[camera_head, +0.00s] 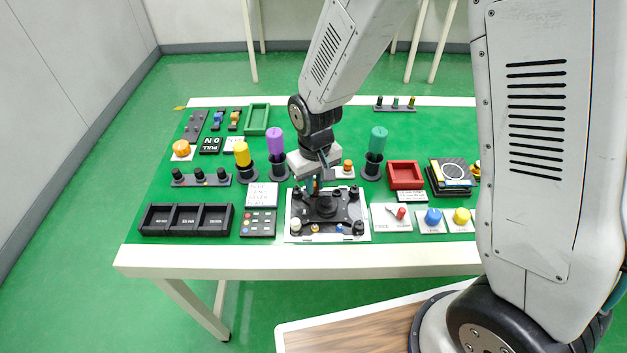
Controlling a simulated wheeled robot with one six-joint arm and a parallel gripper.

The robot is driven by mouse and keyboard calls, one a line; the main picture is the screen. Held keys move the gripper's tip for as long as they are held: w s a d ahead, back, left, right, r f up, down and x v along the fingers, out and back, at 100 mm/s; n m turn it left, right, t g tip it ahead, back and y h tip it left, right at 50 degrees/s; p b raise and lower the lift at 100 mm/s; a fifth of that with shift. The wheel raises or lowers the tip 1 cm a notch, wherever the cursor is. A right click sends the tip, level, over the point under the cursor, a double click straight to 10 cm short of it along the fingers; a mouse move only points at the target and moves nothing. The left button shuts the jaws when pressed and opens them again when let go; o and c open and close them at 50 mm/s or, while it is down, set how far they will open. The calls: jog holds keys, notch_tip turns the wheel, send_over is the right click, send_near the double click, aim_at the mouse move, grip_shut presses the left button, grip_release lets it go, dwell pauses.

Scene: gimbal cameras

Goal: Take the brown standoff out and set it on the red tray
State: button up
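The red tray (392,178) stands on the green table at the right of the middle and looks empty. A black gimbal assembly (325,207) sits on a white plate (292,236) near the table's front edge. Small white, yellow-orange (315,228), blue and dark parts line its front side; I cannot tell whether any is the brown standoff. My gripper (316,188) points down over the back of the assembly. A small orange-brown patch shows by its fingertips, too small to identify. I cannot see whether the fingers are open or shut.
Yellow (242,155), purple (275,142) and green (378,141) cylinders stand upright on dark bases around my gripper. A black three-part bin (186,233) is at front left. A green tray (256,119) is at the back. A lever panel and knobs (433,216) lie right of the assembly.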

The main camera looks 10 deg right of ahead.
aim_at(315, 183)
jog(key=n, duration=0.3)
grip_shut()
jog(key=n, duration=0.4)
jog(key=shift+r+n, duration=0.1)
jog(key=shift+n, duration=0.3)
jog(key=n, duration=0.7)
jog(key=o, duration=0.9)
grip_release()
jog(key=shift+c, duration=0.2)
notch_tip(315, 183, up, 8)
jog(key=shift+f, duration=0.1)
